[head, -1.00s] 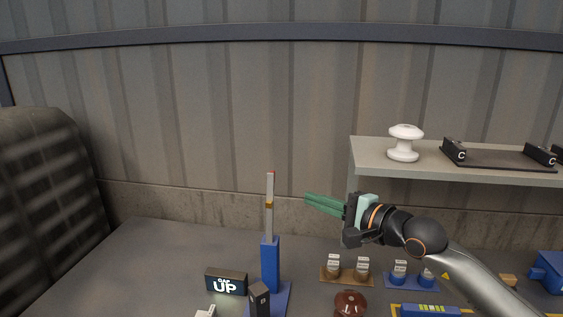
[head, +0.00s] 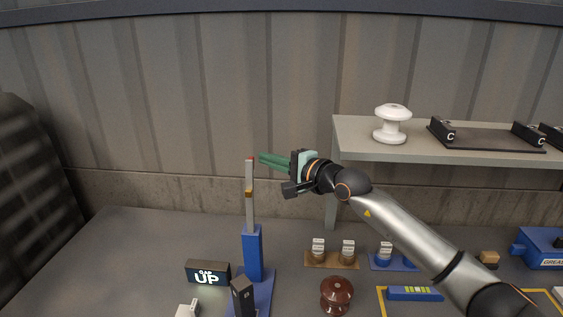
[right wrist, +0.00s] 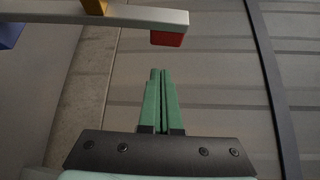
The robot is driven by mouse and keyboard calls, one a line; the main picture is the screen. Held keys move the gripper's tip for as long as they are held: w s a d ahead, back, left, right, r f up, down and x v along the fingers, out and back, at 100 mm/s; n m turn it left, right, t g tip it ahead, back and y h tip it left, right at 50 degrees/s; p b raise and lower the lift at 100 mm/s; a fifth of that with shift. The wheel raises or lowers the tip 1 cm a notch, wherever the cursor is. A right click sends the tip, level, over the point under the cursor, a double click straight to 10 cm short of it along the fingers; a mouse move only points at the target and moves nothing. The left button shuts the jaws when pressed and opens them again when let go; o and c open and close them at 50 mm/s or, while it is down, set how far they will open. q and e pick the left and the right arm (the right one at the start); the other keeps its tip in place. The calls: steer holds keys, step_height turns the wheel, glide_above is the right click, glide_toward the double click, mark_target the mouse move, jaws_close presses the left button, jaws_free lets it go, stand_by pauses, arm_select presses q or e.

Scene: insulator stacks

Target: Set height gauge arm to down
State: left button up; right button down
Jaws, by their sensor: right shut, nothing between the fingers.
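The height gauge has a blue post (head: 253,253) on a blue base and a grey arm (head: 250,211) standing straight up, with a yellow band and a red tip (head: 250,158). A sign (head: 207,273) left of it reads "GAP UP". My right gripper (head: 261,158) is shut and empty, its green fingers just right of the arm's red tip in the head view. In the right wrist view the shut fingers (right wrist: 159,72) point toward the arm (right wrist: 140,16), with a visible gap between them and the red tip (right wrist: 167,39). My left gripper is not in view.
A grey shelf (head: 350,145) at the right holds a white insulator (head: 392,124) and a dark tray (head: 485,143). Below are a brown insulator (head: 337,293), small holders and a blue grease box (head: 545,246).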

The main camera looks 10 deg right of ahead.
steer(key=shift+s+a+r+p, duration=0.15)
steer(key=shift+s+a+p, duration=0.3)
steer(key=shift+s, duration=0.25)
steer(key=shift+s+a+r+p, duration=0.15)
steer(key=shift+s+a+p, duration=0.2)
steer(key=shift+s+p, duration=0.3)
steer(key=shift+f, duration=0.1)
